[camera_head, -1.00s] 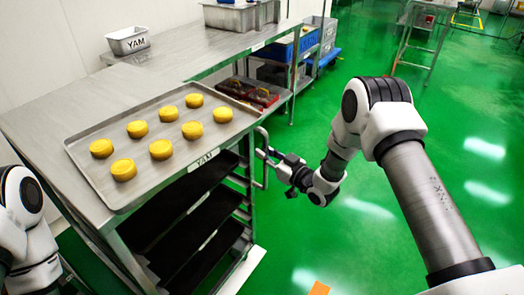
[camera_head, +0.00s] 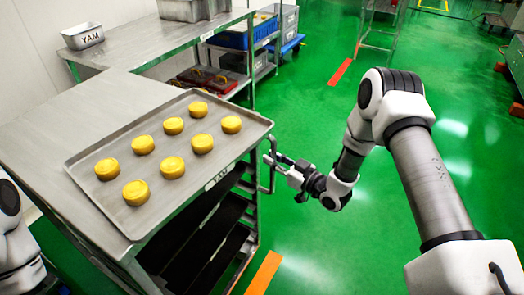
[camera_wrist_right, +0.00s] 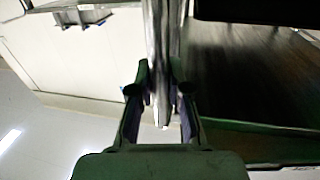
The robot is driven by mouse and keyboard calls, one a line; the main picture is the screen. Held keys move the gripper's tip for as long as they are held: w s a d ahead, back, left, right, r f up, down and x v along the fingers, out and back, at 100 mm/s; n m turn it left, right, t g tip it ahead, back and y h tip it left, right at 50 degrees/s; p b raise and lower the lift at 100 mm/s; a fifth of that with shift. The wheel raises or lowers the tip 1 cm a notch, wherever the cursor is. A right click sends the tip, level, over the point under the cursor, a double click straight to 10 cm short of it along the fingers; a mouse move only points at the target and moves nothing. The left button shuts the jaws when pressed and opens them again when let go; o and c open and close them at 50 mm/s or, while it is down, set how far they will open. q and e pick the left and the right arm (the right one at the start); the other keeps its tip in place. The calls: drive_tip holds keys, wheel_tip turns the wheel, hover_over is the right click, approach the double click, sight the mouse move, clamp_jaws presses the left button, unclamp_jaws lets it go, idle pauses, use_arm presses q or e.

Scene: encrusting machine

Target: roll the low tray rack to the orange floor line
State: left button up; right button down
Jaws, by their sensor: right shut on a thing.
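The low tray rack (camera_head: 238,222) is a metal frame with dark trays on its lower levels and a flat top. A metal tray labelled YAM (camera_head: 150,218) lies on top with several round yellow pieces on it. My right gripper (camera_head: 275,160) is shut on the rack's upright handle (camera_head: 271,180) at its right side. In the wrist view the handle bar (camera_wrist_right: 160,35) runs between the fingers (camera_wrist_right: 158,90). An orange floor line (camera_head: 264,272) lies just right of the rack's lower end. My left arm shows at the left edge; its gripper is out of view.
A steel bench (camera_head: 150,45) with a small YAM-labelled pan (camera_head: 83,36) stands behind the rack, along the wall. Blue crates (camera_head: 245,36) sit beyond it. A red-orange floor strip (camera_head: 341,71) lies farther back. The green floor on the right is open.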

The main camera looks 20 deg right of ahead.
drive_tip(key=shift+w+d+p+v, duration=0.15)
drive_tip(key=shift+p+v, duration=0.1)
drive_tip(key=shift+v, duration=0.65)
drive_tip(key=shift+d+p+v, duration=0.15)
drive_tip(key=shift+p+v, duration=0.05)
drive_tip(key=shift+v, duration=0.7)
drive_tip(key=shift+w+d+p+v, duration=0.15)
drive_tip(key=shift+p+v, duration=0.1)
drive_tip(key=shift+v, duration=0.7)
drive_tip(key=c, duration=1.1)
unclamp_jaws()
drive_tip(key=shift+s, duration=0.1)
drive_tip(key=v, duration=1.2)
